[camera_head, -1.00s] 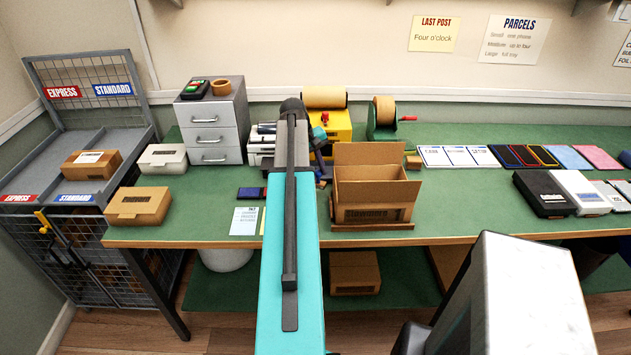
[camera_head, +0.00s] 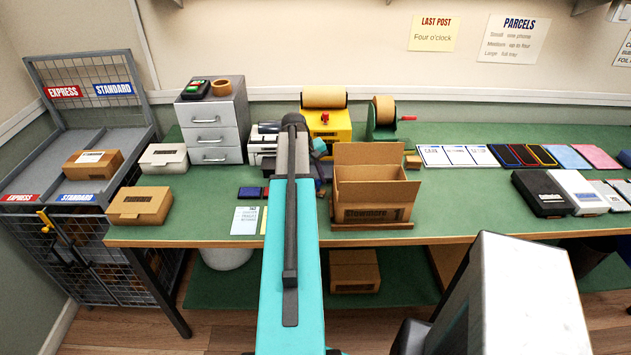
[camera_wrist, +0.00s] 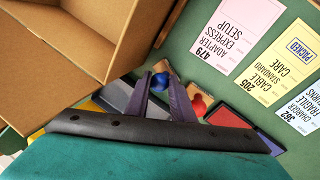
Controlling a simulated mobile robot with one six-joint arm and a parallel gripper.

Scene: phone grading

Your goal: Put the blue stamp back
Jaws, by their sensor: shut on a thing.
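My gripper (camera_wrist: 165,98) shows in the wrist view as two purple-grey fingers. It is shut on the blue stamp (camera_wrist: 160,82), whose round blue knob sits between the fingertips. The stamp's lower part is mostly hidden, so I cannot tell whether it touches anything below. A red stamp (camera_wrist: 198,104) stands just right of the fingers by a wooden piece (camera_wrist: 217,90). A red ink pad (camera_wrist: 228,117) and a dark blue pad (camera_wrist: 266,142) lie to the right. In the head view my arm hides the stamps and fingers; the blue pad (camera_head: 249,193) shows left of the arm.
An open cardboard box (camera_head: 375,188) stands close to the right of my arm; its wall (camera_wrist: 105,40) fills the wrist view's upper left. Address cards (camera_wrist: 245,38), one marked PACKED (camera_wrist: 278,63), lie on the green bench. Grey drawers (camera_head: 213,125) and a yellow machine (camera_head: 330,124) stand behind.

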